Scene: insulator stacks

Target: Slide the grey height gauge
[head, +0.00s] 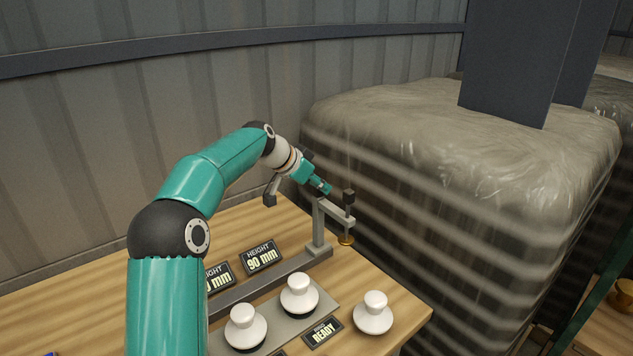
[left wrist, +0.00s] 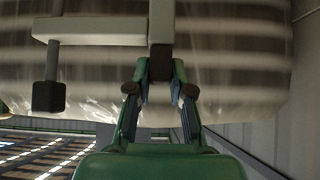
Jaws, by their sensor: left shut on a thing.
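The grey height gauge (head: 318,224) stands upright on a grey rail (head: 262,281) at the table's right part. Its side arm carries a black knob and a brass disc below. My left gripper (head: 323,187) is at the top of the gauge's post. In the left wrist view the fingers (left wrist: 160,92) are shut on the dark top of the post of the gauge (left wrist: 95,29). The exact contact is partly hidden in the head view. My right gripper is not in view.
White insulators (head: 299,294) stand on a grey plate (head: 268,338) in front of the rail; another insulator (head: 372,314) stands right of it. A "90 mm" sign (head: 262,257) stands behind the rail, a "READY" sign (head: 323,332) in front. A wrapped pallet load (head: 450,150) is close behind.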

